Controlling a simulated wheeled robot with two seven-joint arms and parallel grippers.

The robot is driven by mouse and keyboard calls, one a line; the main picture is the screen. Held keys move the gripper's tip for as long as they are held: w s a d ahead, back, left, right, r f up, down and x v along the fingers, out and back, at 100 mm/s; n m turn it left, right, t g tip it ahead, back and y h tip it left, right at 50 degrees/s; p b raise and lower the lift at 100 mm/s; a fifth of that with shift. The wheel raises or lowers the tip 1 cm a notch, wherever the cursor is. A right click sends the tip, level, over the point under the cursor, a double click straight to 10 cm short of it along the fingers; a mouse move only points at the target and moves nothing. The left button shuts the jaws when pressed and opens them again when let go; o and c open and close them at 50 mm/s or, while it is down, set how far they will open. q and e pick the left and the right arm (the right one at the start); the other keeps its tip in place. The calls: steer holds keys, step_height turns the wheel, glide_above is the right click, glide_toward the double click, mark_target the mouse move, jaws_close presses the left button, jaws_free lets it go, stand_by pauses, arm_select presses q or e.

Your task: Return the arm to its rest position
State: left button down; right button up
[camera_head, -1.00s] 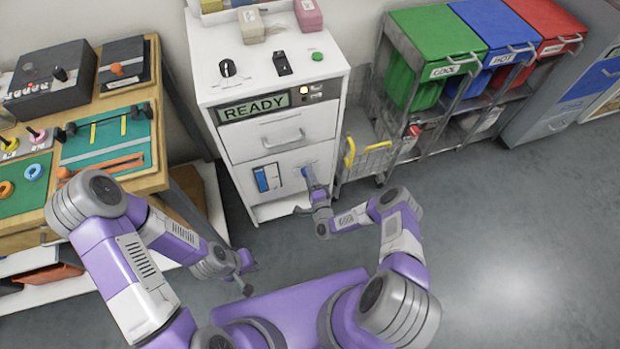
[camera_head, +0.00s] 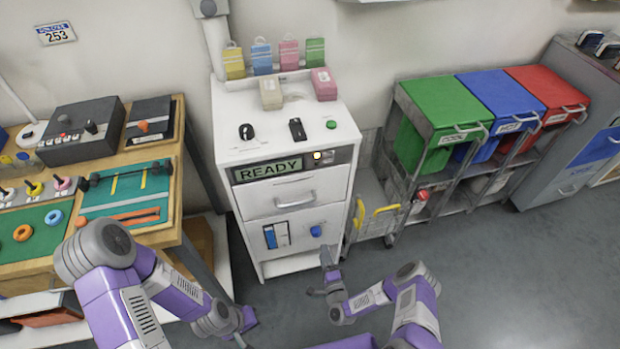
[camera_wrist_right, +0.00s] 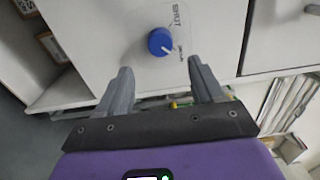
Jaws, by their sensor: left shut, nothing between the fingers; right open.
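My right gripper (camera_head: 320,272) is open and empty, just in front of the lower part of the white cabinet (camera_head: 235,150). In the right wrist view, its two fingers (camera_wrist_right: 161,88) are spread below a blue knob (camera_wrist_right: 160,41) and apart from it. The knob also shows on the cabinet front (camera_head: 315,231). Its white mark points to the lower right, away from the word SHUT above it. My left gripper (camera_head: 240,335) is low at the left, partly cut off by the bottom edge, shut and empty.
A wooden workbench (camera_head: 190,175) with control boxes and boards stands left of the cabinet. A wire cart (camera_head: 378,225) with yellow handles and a rack with green (camera_head: 440,103), blue and red bins stand to the right. The floor (camera_head: 500,275) at the right is clear.

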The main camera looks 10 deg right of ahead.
steer(key=s+a+r+n+g+y+p, duration=0.35)
steer(key=a+r+n+g, duration=0.25)
steer(key=n+g, duration=0.25)
steer(key=s+r+n+g+p, duration=0.3)
steer(key=s+r+n+g, duration=0.3)
steer(key=s, duration=1.1)
step_height(320, 180, up, 5)
steer(key=a+g, duration=0.1)
steer(key=g, duration=0.2)
steer(key=shift+n+p, duration=0.35)
stand_by(4.5)
